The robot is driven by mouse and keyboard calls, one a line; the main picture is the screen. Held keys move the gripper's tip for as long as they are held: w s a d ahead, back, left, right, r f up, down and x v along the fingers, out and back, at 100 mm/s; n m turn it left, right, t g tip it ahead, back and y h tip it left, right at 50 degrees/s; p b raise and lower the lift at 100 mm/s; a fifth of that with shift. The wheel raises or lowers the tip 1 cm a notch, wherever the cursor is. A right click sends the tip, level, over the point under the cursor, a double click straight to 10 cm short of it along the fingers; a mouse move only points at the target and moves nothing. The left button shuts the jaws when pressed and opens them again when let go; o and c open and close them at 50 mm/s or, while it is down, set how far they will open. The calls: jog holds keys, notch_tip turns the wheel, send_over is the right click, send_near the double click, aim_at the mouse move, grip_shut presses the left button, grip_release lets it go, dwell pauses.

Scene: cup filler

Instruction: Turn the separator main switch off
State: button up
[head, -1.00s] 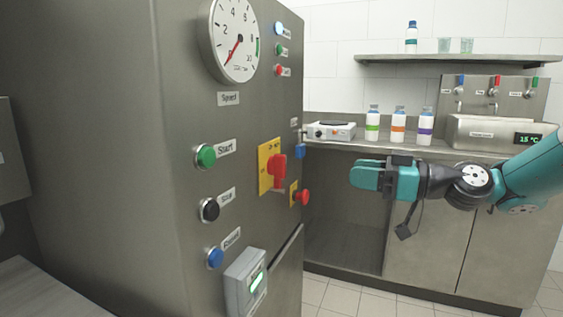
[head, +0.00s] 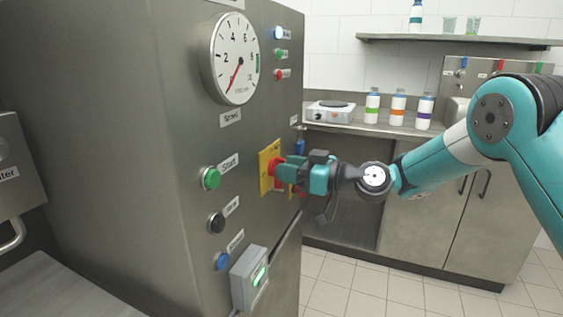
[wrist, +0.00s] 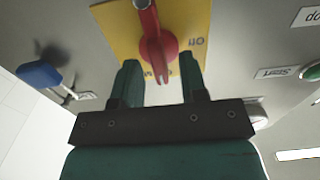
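The separator main switch, a red rotary handle (head: 275,165) on a yellow plate (head: 265,176), is on the grey cabinet's right face. In the wrist view the red handle (wrist: 155,48) points down the picture, toward a mostly covered label on the yellow plate (wrist: 112,22); an upside-down "Off" label is to its right. My gripper (head: 289,170) is at the switch and partly covers it in the head view. In the wrist view its fingers (wrist: 160,76) are apart, one on each side of the handle's end, with gaps visible. Firm contact cannot be seen.
Around the switch are a green Start button (head: 211,178), a black button (head: 216,223), a blue button (head: 221,261), a grey box (head: 248,280) and a dial (head: 234,58). A blue part (wrist: 40,74) sits near the left finger. A counter with bottles (head: 398,106) is behind.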

jog(key=shift+x, duration=0.95)
jog(key=shift+c, duration=0.2)
grip_shut()
